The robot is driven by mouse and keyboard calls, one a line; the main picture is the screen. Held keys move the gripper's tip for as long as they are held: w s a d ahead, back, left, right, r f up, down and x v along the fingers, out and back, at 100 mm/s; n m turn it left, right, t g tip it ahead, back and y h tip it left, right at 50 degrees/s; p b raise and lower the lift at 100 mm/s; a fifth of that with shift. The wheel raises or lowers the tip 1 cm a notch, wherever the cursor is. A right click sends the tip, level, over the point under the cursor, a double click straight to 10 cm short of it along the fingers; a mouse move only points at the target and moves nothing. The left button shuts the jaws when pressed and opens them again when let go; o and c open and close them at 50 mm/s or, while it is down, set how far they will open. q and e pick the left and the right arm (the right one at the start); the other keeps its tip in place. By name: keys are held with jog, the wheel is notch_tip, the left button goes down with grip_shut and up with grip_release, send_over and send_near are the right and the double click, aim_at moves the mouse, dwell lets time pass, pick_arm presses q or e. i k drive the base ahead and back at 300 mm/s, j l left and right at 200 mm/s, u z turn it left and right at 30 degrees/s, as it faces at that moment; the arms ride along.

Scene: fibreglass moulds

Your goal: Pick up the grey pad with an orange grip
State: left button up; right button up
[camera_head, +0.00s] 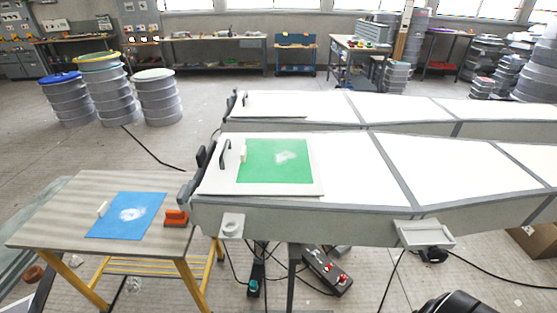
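The pad with an orange grip (176,217) lies near the right edge of the small wooden table (60,215). Its orange part shows clearly; the grey underside is too small to make out well. Neither of my grippers is in view.
A long white mould (360,170) stands right of the table, bearing a green sheet (255,160) on a pale board. A second mould (400,108) is behind. Drums (160,100) stand at the back left. Cables and a red-buttoned control box (328,268) lie below the mould.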

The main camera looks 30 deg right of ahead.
aim_at(174, 218)
jog(key=i+j+z, duration=0.1)
jog(key=j, duration=0.2)
jog(key=i+j+z, duration=0.1)
jog(key=i+j, duration=0.15)
jog(key=i+j+z, duration=0.15)
jog(key=j, duration=0.25)
jog(key=i+j+z, duration=0.1)
jog(key=j, duration=0.2)
jog(key=i+j+z, duration=0.1)
jog(key=j, duration=0.25)
